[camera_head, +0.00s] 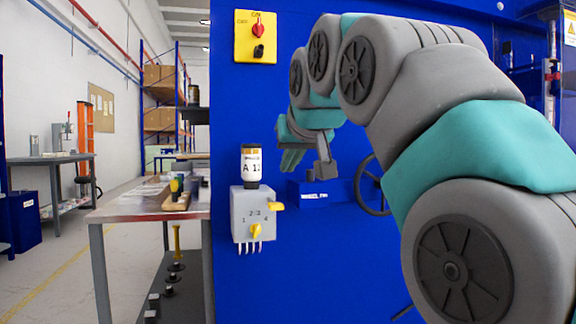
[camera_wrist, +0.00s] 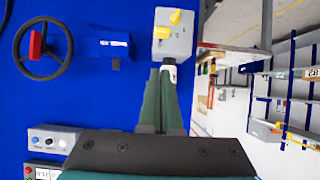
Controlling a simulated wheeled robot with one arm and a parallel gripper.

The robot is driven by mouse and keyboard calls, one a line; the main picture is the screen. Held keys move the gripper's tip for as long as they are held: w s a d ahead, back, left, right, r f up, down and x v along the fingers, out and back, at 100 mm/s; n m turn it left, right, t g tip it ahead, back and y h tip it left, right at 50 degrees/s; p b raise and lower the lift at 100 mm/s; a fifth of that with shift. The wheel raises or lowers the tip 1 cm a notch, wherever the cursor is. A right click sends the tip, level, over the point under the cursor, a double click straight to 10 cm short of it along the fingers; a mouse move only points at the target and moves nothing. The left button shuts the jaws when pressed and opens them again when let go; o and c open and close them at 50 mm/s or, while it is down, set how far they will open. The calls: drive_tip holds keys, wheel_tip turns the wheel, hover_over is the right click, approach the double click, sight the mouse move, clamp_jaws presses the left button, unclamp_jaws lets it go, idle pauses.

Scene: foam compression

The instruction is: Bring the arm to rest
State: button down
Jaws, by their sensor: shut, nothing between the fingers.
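My arm reaches in from the right in the head view and bends toward the blue panel (camera_head: 330,240). My gripper (camera_head: 289,162) is at its far end, raised in front of the panel, just right of a dark bottle with a white label (camera_head: 251,165). In the wrist view my gripper's green fingers (camera_wrist: 160,75) are together with nothing held between them. The bottle (camera_wrist: 169,62) shows just past the fingertips there, partly hidden; I cannot tell the gap.
The bottle stands on a grey box with yellow knobs (camera_head: 252,214). A handwheel (camera_head: 372,185) and a small blue box (camera_head: 308,192) are right of it, a yellow switch plate (camera_head: 256,38) above. A workbench (camera_head: 125,214) stands left. Control boxes (camera_wrist: 52,140) show in the wrist view.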

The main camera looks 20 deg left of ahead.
idle(0.4)
drive_tip(key=s+d+f+m+g+h+p, duration=0.1)
drive_tip(key=s+d+f+g+h, duration=0.15)
drive_tip(key=d+f, duration=0.8)
drive_tip(key=s+d+f+m+g+h+p, duration=0.2)
drive_tip(key=s+d+f+g, duration=0.15)
drive_tip(key=d+f, duration=0.7)
drive_tip(key=s+d+f+m+g+p, duration=0.1)
drive_tip(key=s+d+f+g, duration=0.2)
drive_tip(key=s+f, duration=0.8)
drive_tip(key=s+d+f+m+g+h+p, duration=0.1)
drive_tip(key=s+d+f, duration=0.7)
drive_tip(key=s, duration=0.9)
wheel_tip(320, 180, down, 3)
drive_tip(key=shift+d+f+m+g, duration=0.15)
drive_tip(key=shift+m+g, duration=0.45)
drive_tip(key=shift+g, duration=0.4)
drive_tip(key=c, duration=1.5)
unclamp_jaws()
drive_tip(key=shift+h, duration=0.25)
